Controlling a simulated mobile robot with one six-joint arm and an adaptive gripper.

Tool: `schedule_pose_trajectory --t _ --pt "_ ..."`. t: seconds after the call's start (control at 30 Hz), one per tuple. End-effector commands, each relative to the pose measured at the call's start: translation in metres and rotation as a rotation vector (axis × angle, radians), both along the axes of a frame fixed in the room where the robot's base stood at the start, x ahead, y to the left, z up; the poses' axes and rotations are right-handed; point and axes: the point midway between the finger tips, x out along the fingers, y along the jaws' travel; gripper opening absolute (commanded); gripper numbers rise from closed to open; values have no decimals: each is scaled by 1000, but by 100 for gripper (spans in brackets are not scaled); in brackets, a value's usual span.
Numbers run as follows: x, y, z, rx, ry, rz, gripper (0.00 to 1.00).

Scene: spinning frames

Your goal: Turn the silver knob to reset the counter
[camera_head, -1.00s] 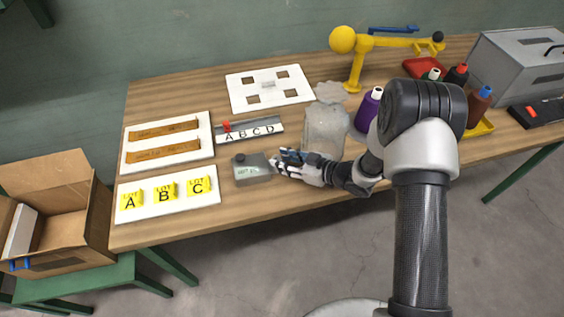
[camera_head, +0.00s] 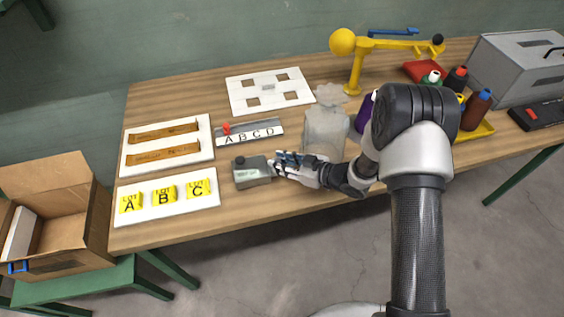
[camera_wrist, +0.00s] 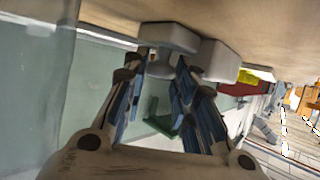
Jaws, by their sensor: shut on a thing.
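The counter (camera_head: 250,175) is a small grey box with a pale display on its front and a dark round part on top. It sits near the table's front edge; I cannot read the display. My gripper (camera_head: 273,168) reaches in from the right, low over the table, with its fingertips at the counter's right side. It is shut on the silver knob, which the fingers hide in the head view. In the wrist view my gripper (camera_wrist: 190,62) ends at pale grey blocks beside the wood; I cannot make out the knob there.
A board with yellow LOT tiles (camera_head: 165,191) lies left of the counter. The ABCD rail (camera_head: 250,134) lies behind it. An open cardboard box (camera_head: 55,215) stands left of the table.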

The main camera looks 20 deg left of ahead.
Motion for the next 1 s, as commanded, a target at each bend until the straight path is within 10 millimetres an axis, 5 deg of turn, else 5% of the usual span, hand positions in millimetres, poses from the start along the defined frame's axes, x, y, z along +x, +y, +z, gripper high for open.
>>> schedule_pose_trajectory --t 0.5,0.87,0.9,1.0 --pt "-6 4 0 1 1 -258 2" --pt "-6 3 0 0 -1 -275 2" --pt "-6 3 0 0 0 -276 28" --pt "-5 3 0 0 0 -276 33"
